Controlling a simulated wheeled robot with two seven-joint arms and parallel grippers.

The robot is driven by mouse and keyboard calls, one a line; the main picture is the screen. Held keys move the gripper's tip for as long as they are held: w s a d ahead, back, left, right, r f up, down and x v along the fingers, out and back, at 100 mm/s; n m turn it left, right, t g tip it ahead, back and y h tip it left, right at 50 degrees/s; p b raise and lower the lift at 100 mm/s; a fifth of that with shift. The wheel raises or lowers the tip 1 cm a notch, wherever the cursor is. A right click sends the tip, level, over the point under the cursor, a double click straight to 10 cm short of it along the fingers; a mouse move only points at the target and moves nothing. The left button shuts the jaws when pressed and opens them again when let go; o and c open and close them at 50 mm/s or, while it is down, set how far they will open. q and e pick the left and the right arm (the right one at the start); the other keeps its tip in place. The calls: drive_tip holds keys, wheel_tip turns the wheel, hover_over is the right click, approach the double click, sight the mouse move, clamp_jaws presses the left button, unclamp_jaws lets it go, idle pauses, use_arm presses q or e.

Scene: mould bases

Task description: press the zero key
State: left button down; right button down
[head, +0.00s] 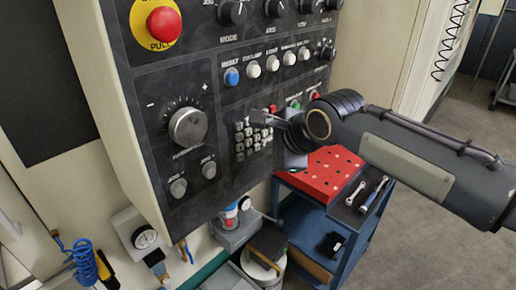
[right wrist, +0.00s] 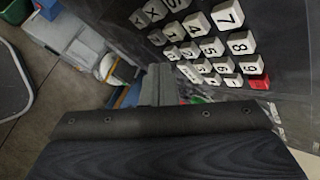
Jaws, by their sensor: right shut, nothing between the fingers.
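The keypad (head: 239,142) is a block of small pale keys on the dark control panel (head: 226,108). In the right wrist view its white keys (right wrist: 240,43) show close up, with a red key (right wrist: 258,82) at one corner. The digits 7, 8, 9, 4 and 5 read clearly; I cannot make out the zero key for certain. My right gripper (head: 272,119) is shut and empty, its tip in front of the keypad's upper right part and hiding some keys. Its closed fingers (right wrist: 157,85) show below the keys in the wrist view. I cannot tell whether they touch a key. My left gripper is out of view.
A red emergency button (head: 164,24), a large dial (head: 187,127) and a row of buttons and knobs surround the keypad. A blue cart (head: 312,209) with a red perforated block (head: 322,172) and wrenches stands below my right arm. Open floor lies at right.

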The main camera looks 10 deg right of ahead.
drive_tip(key=shift+s+d, duration=0.15)
drive_tip(key=shift+s, duration=0.05)
drive_tip(key=s+d, duration=0.1)
drive_tip(key=s, duration=0.1)
drive_tip(key=s+d+b, duration=0.1)
drive_tip(key=s+d, duration=0.1)
idle(0.6)
idle(2.0)
drive_tip(key=s+d+p, duration=0.2)
drive_tip(key=s+p, duration=0.1)
drive_tip(key=p, duration=0.7)
drive_tip(key=shift+d, duration=0.25)
